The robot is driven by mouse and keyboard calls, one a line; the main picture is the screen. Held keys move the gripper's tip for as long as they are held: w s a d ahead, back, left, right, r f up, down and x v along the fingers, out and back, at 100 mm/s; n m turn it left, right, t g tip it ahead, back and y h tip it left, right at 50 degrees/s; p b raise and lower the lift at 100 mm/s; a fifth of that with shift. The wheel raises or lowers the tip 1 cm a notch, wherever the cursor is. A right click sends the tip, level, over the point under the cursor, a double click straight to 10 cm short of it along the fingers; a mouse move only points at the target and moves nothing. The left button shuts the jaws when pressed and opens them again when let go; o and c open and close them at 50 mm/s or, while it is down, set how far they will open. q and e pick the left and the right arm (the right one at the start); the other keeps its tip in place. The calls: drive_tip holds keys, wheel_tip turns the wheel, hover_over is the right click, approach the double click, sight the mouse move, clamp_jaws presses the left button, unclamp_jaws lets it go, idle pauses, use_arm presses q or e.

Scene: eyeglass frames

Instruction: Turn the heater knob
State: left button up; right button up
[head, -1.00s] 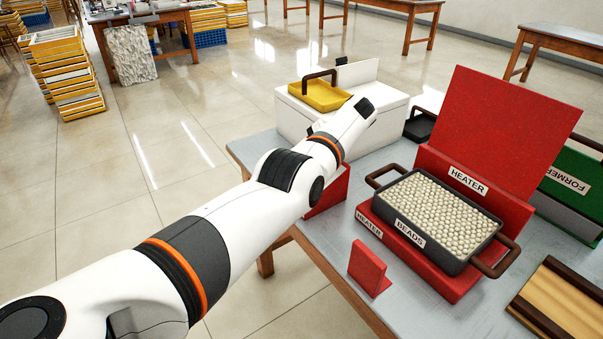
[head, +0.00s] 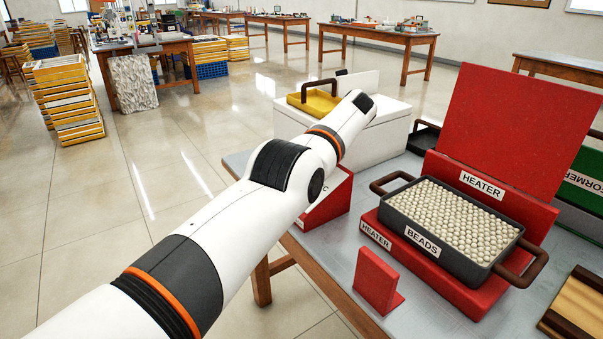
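The red heater (head: 452,262), labelled HEATER, stands on the grey table at the right with its tall red back panel (head: 520,125). A dark tray of pale beads (head: 425,243), labelled BEADS, sits on it. A red sloped box (head: 328,205) with a white label ending in "C" stands left of the heater, partly hidden behind my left arm. No knob is visible; the arm may cover it. My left arm reaches across from the left, its far end in front of the white box. My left gripper is hidden, and my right gripper is not in view.
A small red upright piece (head: 376,282) stands at the table's front edge. A white box (head: 387,128) with a yellow tray (head: 318,103) is behind my arm. A green box (head: 588,178) and a wooden piece (head: 575,312) are at the right. Open floor lies left.

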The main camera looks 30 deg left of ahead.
use_arm(q)
drive_tip(key=shift+w+a+r, duration=0.1)
drive_tip(key=shift+r, duration=0.05)
drive_tip(key=o, duration=0.7)
drive_tip(key=shift+o, duration=1.1)
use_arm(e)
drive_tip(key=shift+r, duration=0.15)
